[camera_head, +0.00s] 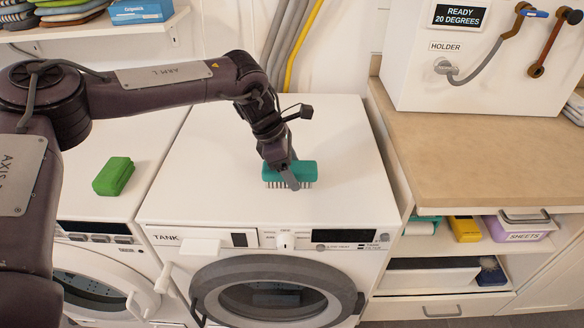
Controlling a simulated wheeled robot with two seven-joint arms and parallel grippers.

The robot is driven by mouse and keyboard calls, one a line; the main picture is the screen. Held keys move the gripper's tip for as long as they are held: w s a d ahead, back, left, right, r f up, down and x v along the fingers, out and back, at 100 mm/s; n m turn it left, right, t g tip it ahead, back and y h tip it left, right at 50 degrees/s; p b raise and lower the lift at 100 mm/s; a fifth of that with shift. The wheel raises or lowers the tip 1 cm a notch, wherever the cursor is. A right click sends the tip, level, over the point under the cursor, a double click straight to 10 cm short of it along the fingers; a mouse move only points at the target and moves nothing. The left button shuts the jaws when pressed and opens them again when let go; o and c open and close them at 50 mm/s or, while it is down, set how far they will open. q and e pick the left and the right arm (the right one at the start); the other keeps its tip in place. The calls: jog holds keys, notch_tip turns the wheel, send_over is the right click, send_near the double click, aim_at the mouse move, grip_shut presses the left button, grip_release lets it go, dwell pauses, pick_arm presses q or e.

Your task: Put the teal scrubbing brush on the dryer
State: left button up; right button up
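The teal scrubbing brush (307,172) is at the middle of the white top of the machine marked TANK (225,195), which I take to be the dryer. Its dark bristles point down at the top; whether they touch it is hard to tell. My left gripper (290,172) comes down over the brush from above, one finger across its near side and the other mostly hidden behind it. The fingers appear closed on the brush. My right gripper is not in view.
A green block (114,176) lies on the white machine to the left. A wooden counter (450,150) with a white holder box (480,60) stands at the right. Hoses (290,45) run up the back wall. The TANK machine's top is otherwise clear.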

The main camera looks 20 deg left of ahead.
pick_arm(q)
jog(key=shift+r, duration=0.1)
jog(key=v, duration=1.2)
